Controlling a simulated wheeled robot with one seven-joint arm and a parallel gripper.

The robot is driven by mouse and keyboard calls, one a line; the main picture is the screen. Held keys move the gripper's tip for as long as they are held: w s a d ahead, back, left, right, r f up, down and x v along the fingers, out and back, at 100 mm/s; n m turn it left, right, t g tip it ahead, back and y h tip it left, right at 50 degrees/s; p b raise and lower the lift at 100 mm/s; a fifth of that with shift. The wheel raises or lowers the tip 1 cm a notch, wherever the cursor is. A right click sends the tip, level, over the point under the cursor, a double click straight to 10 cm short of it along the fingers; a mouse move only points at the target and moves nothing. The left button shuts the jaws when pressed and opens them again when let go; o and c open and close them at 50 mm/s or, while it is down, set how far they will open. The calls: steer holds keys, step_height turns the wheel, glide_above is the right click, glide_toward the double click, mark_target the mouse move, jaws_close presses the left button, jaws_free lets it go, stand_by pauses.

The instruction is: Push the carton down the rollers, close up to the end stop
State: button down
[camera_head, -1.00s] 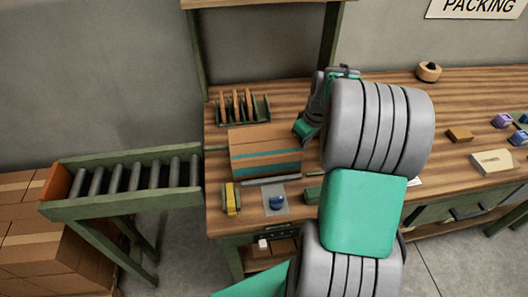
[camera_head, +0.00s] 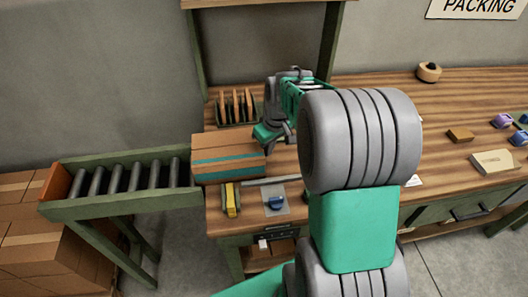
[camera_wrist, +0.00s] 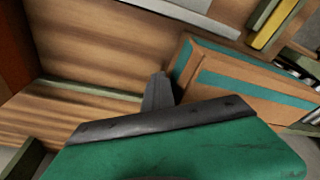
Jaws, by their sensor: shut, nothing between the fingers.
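The carton (camera_head: 227,158) is a brown box with a teal stripe. It sits at the left edge of the wooden bench, and its left end reaches over the start of the rollers (camera_head: 135,177). The orange end stop (camera_head: 56,184) stands at the far left end of the rollers. My gripper (camera_head: 268,138) is shut and empty at the right end of the carton, touching or very close to it. In the wrist view the shut fingertips (camera_wrist: 158,92) are beside the carton (camera_wrist: 245,80); whether they touch is unclear.
A rack with several upright dividers (camera_head: 236,106) stands behind the carton. A yellow tool (camera_head: 231,199) and a blue object (camera_head: 275,202) on a pale plate lie in front. The rollers are clear between the carton and the end stop.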

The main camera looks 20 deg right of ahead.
mark_target(243, 152)
steer(key=shift+w+a, duration=0.3)
steer(key=shift+a, duration=0.95)
steer(key=shift+w+a, duration=0.35)
steer(key=shift+a, duration=0.9)
steer(key=shift+w+a, duration=0.3)
steer(key=shift+a, duration=0.95)
steer(key=w+a, duration=0.2)
steer(key=a, duration=0.7)
steer(key=w+a, duration=0.3)
steer(key=a, duration=0.7)
steer(key=shift+a, duration=0.3)
steer(key=w+a+p, duration=0.1)
steer(key=a, duration=0.4)
steer(key=w+a, duration=0.2)
steer(key=a, duration=0.4)
steer(key=w+a+p, duration=0.1)
steer(key=a, duration=0.4)
steer(key=shift+w+a+p, duration=0.15)
steer(key=shift+p, duration=0.2)
steer(key=shift+s+d+b, duration=0.2)
steer(key=shift+d, duration=0.45)
steer(key=shift+s+d+b, duration=0.15)
steer(key=shift+d+b, duration=0.05)
steer(key=shift+d, duration=0.45)
step_height(243, 152, up, 12)
steer(key=p, duration=0.7)
